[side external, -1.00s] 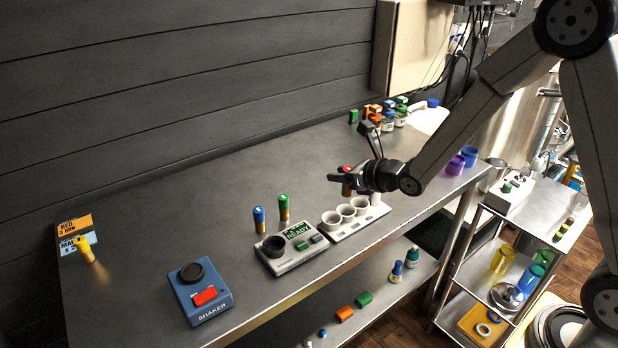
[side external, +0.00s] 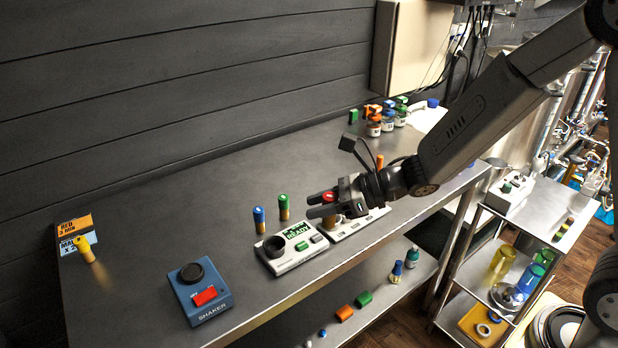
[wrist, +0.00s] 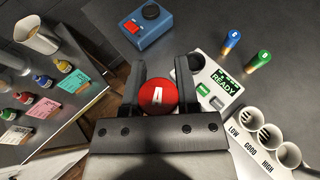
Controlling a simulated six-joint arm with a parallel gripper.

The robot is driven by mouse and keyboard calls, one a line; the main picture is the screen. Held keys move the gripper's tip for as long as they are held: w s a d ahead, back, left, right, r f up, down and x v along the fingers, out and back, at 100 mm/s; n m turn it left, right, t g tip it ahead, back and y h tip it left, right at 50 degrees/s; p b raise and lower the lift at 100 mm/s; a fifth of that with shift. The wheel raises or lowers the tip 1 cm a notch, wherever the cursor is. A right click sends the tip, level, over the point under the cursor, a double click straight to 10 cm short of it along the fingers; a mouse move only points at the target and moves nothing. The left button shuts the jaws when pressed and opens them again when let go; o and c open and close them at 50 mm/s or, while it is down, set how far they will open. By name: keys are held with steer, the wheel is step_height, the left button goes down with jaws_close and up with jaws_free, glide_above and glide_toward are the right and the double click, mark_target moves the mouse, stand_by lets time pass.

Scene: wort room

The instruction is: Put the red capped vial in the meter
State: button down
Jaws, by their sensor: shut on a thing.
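The red capped vial (side external: 328,197) is between the fingers of my gripper (side external: 315,205), which is shut on it. In the wrist view its round red cap with a white letter A (wrist: 158,96) faces the camera, between the two fingertips. The meter (side external: 291,247) is a grey box with a green READY screen and a dark round well (side external: 273,243). My gripper holds the vial above and to the right of the meter, over the rack side.
The three-cup LOW/GOOD/HIGH rack (wrist: 268,140) stands beside the meter. A blue-capped vial (side external: 259,220) and a green-capped vial (side external: 284,207) stand behind the meter. The blue shaker (side external: 201,293) is at the left. Bare table lies between shaker and meter.

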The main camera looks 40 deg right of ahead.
steer(key=shift+s+a+r+n+g+y, duration=0.1)
steer(key=shift+s+a+n+g+y, duration=0.2)
steer(key=shift+s+a+n+g, duration=0.4)
steer(key=shift+m, duration=0.3)
glide_above(266, 245)
steer(key=shift+s+f, duration=0.15)
steer(key=shift+f, duration=2.2)
steer(key=shift+s+f, duration=0.15)
steer(key=shift+f, duration=2.2)
steer(key=shift+f, duration=0.1)
steer(key=shift+w+f, duration=0.15)
steer(key=shift+w, duration=0.05)
steer(key=shift+f, duration=1.55)
steer(key=shift+f, duration=0.4)
